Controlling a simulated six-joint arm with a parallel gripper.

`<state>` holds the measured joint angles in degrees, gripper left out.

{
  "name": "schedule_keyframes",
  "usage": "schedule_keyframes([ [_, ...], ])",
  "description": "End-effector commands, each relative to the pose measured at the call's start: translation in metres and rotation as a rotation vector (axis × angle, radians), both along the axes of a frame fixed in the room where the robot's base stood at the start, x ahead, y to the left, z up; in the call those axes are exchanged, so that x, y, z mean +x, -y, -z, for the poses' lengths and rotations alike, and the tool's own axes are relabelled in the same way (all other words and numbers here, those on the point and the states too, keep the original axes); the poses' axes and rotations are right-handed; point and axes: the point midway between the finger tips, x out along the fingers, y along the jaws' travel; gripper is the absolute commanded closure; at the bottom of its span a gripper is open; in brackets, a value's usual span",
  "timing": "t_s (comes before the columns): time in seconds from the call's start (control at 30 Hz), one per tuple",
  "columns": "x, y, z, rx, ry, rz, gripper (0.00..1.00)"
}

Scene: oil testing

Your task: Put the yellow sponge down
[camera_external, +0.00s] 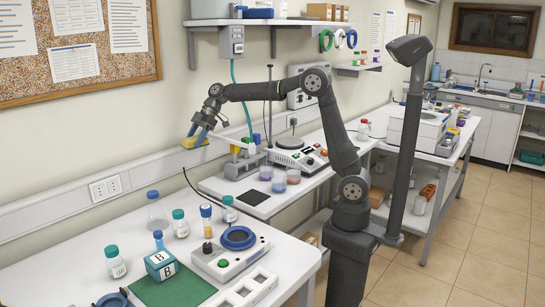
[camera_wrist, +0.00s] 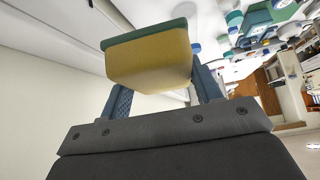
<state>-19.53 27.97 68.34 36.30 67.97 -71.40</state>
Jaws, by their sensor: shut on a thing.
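The yellow sponge (camera_external: 188,143) is held in my gripper (camera_external: 196,135), up in the air near the wall at the back left of the benches. In the wrist view the sponge (camera_wrist: 150,62) is a yellow block with a green layer on one face. It sits between the two blue fingers of my gripper (camera_wrist: 160,85), which are shut on its sides. In the external view much of the sponge is hidden by the fingers. It looks clear of the bench surfaces.
A wall shelf (camera_external: 262,22) is above.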

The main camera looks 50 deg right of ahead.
Motion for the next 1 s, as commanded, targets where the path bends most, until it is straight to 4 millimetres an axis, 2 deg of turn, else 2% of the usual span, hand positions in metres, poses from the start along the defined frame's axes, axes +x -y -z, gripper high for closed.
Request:
schedule_keyframes([
  [0.03, -0.005, -0.02, 0.024, -0.002, -0.008, -0.02, 0.67],
  [0.2, -0.02, -0.068, 0.084, -0.002, -0.007, -0.078, 0.67],
  [0.3, -0.03, -0.087, 0.109, -0.002, -0.004, -0.109, 0.67],
  [0.4, -0.036, -0.099, 0.126, -0.001, -0.002, -0.129, 0.67],
  [0.53, -0.041, -0.105, 0.142, -0.001, -0.002, -0.143, 0.67],
  [0.8, -0.041, -0.106, 0.19, -0.001, -0.001, -0.144, 0.67],
  [1.0, -0.041, -0.106, 0.205, 0.0, -0.002, -0.144, 0.67],
])
